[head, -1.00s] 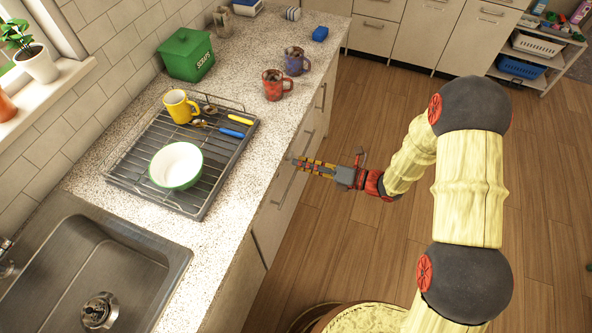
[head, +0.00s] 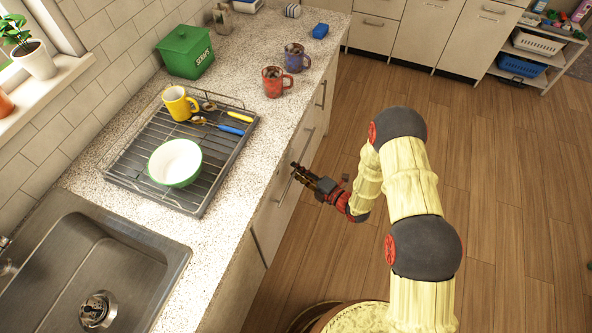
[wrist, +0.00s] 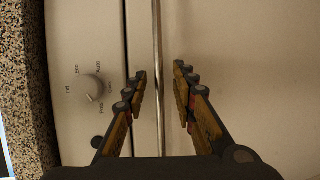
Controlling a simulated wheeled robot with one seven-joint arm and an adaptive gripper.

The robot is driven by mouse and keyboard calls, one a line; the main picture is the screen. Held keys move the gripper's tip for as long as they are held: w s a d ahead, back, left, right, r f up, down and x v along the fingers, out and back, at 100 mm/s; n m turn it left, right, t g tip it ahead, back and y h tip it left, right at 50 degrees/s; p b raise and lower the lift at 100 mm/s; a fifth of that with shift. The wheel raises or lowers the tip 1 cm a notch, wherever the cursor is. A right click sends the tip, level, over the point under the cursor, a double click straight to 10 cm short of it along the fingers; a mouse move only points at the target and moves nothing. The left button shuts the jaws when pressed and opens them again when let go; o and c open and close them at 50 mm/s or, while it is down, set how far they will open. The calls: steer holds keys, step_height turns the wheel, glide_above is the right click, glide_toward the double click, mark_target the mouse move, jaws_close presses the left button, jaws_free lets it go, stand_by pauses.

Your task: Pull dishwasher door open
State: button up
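The dishwasher door (wrist: 245,70) is a pale flat panel filling the right of the wrist view, and it looks shut. Its thin metal bar handle (wrist: 157,30) runs vertically through the picture. My gripper (wrist: 159,75) is open, with one finger on each side of the bar; the fingers appear apart from it. A control dial (wrist: 90,88) with lettering sits on the panel strip to the left. In the head view, my gripper (head: 297,170) is at the cabinet front beside the handle (head: 284,190), just below the counter edge. The fingertips partly hide the handle there.
The speckled counter (head: 225,225) overhangs on the left, holding a dish rack (head: 203,210), a white bowl (head: 175,162), mugs (head: 276,82) and a green scraps bin (head: 186,52). A sink (head: 150,262) is nearer. The wooden floor (head: 500,200) to the right is clear.

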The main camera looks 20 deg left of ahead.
steer(key=shift+w+a+f, duration=0.15)
steer(key=shift+w+a, duration=0.15)
steer(key=shift+a, duration=0.3)
steer(key=c, duration=0.4)
jaws_close()
